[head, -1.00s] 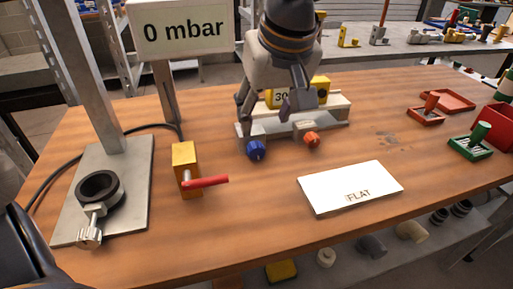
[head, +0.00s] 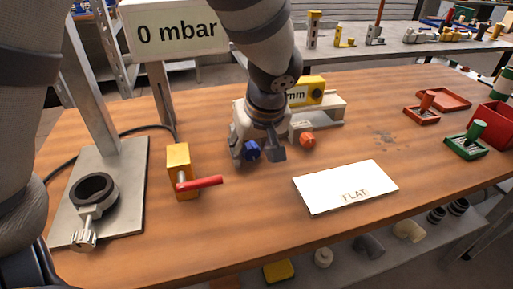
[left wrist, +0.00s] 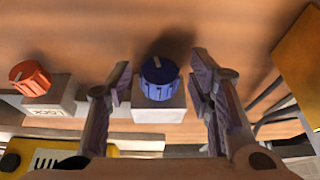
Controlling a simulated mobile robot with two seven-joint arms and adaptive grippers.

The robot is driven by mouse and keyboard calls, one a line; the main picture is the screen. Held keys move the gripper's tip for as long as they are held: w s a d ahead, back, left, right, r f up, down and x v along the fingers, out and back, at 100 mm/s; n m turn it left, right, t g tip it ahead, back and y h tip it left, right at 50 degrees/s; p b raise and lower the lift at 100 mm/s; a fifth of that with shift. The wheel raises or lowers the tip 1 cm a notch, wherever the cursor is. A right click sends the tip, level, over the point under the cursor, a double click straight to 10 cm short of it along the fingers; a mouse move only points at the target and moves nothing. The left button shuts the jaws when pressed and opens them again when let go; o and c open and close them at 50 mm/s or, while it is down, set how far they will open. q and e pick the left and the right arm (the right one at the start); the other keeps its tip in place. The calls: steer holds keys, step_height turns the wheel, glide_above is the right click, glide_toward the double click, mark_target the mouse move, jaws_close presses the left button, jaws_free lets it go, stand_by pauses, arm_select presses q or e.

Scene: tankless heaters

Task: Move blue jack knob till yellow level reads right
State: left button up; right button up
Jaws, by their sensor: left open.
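The blue jack knob (head: 252,151) sits at the front of the jack rig on the table. In the left wrist view the blue knob (left wrist: 159,77) stands between the two open fingers, with a gap on each side. My left gripper (head: 259,155) is open and comes down over the knob from above; it also shows in the left wrist view (left wrist: 160,95). The yellow level (head: 312,92) lies on the rig behind the gripper. Its display is partly hidden by my arm, and only "mm" shows. My right gripper is not in view.
An orange knob (head: 308,139) stands right of the blue one. A white card marked FLAT (head: 346,187) lies in front. A yellow block with a red lever (head: 205,183) stands to the left, near a clamp stand (head: 130,190). A sign reads 0 mbar (head: 178,33).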

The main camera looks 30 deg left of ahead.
arm_select(q)
jaws_close()
steer(key=shift+w+g+y, duration=0.2)
steer(key=shift+g+y, duration=0.3)
steer(key=shift+g, duration=0.2)
steer(key=c, duration=1.1)
jaws_free()
steer(key=shift+w+d+f+m+g+y+b, duration=0.15)
steer(key=shift+m+g+y, duration=0.1)
steer(key=shift+g+y, duration=0.2)
steer(key=shift+w+d+f+m+g+y+b, duration=0.15)
steer(key=shift+m+g+y, duration=0.1)
steer(key=shift+g+y, duration=0.2)
steer(key=shift+c, duration=0.2)
steer(key=shift+s+a+r+g+y, duration=0.1)
steer(key=shift+g+y, duration=0.2)
jaws_close()
steer(key=shift+s+r, duration=0.1)
steer(key=shift+r, duration=0.05)
steer(key=o, duration=1.1)
jaws_free()
steer(key=shift+o, duration=0.2)
